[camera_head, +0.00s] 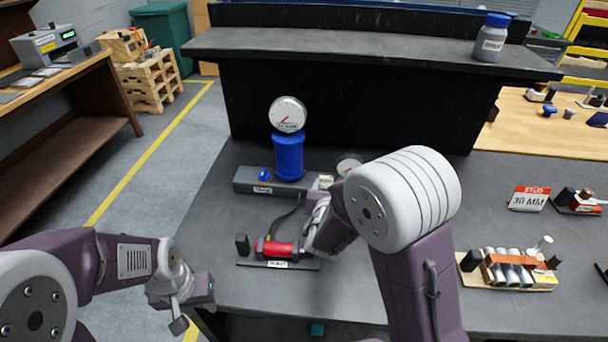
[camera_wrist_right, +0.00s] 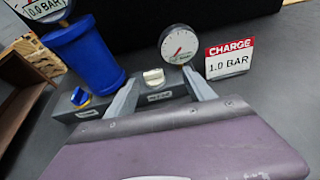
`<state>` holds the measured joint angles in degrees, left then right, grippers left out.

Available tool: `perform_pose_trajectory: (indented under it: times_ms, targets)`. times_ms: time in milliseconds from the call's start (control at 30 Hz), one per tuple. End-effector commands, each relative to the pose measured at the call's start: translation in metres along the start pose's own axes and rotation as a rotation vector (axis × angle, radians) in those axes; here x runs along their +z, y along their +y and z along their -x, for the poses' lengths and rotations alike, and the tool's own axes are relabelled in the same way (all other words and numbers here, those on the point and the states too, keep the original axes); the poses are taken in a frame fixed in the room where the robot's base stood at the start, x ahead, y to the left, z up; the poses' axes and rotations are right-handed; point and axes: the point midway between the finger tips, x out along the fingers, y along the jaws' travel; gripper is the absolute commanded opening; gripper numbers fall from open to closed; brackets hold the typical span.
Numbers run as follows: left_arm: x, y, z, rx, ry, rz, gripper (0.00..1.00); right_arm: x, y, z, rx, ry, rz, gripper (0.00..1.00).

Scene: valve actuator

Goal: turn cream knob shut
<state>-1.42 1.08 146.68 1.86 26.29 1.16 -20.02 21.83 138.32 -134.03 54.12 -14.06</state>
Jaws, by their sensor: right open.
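The cream knob (camera_wrist_right: 153,77) sits on a dark grey block (camera_wrist_right: 165,95) in the right wrist view. Its handle lies roughly across that picture. My right gripper (camera_wrist_right: 161,78) is open, with one finger on each side of the knob in the picture; I cannot tell whether they touch it. In the head view my right gripper (camera_head: 320,200) is at the right end of the block, and the knob is mostly hidden by my arm. A dial gauge (camera_wrist_right: 179,44) stands behind the knob. My left gripper (camera_head: 190,300) hangs off the bench's left edge; its jaw opening is unclear.
A blue knob (camera_head: 263,175) and a blue cylinder (camera_head: 289,156) with a gauge (camera_head: 287,114) are left of the cream knob. A red cylinder (camera_head: 277,249) lies in front. A "CHARGE 1.0 BAR" sign (camera_wrist_right: 229,59) stands to the right.

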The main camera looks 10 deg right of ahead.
Motion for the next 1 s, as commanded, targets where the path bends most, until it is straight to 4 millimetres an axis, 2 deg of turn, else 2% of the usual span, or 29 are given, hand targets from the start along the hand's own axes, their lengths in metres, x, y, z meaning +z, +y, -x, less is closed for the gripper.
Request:
perform_pose_trajectory:
  times_ms: [133,367,467,700,800,1000]
  targets:
    - [0.001,0.0,-0.004,0.0,0.0,0.0,0.36,-0.018,0.016,0.002,0.03,0.023,0.031,0.62]
    - [0.001,0.0,-0.004,0.0,0.0,0.0,0.36,-0.021,0.021,0.002,0.042,0.025,0.037,0.62]
    - [0.001,0.0,-0.006,0.0,0.0,0.0,0.36,-0.022,0.021,-0.011,0.04,0.026,0.037,0.62]
    - [0.001,0.0,-0.007,0.0,0.0,0.0,0.36,-0.023,0.023,-0.061,0.039,0.025,0.036,0.62]
    - [0.001,0.0,-0.007,0.0,0.0,0.0,0.36,-0.023,0.024,-0.075,0.04,0.025,0.036,0.62]
    - [0.001,0.0,-0.007,0.0,0.0,0.0,0.36,-0.022,0.025,-0.087,0.042,0.024,0.036,0.62]
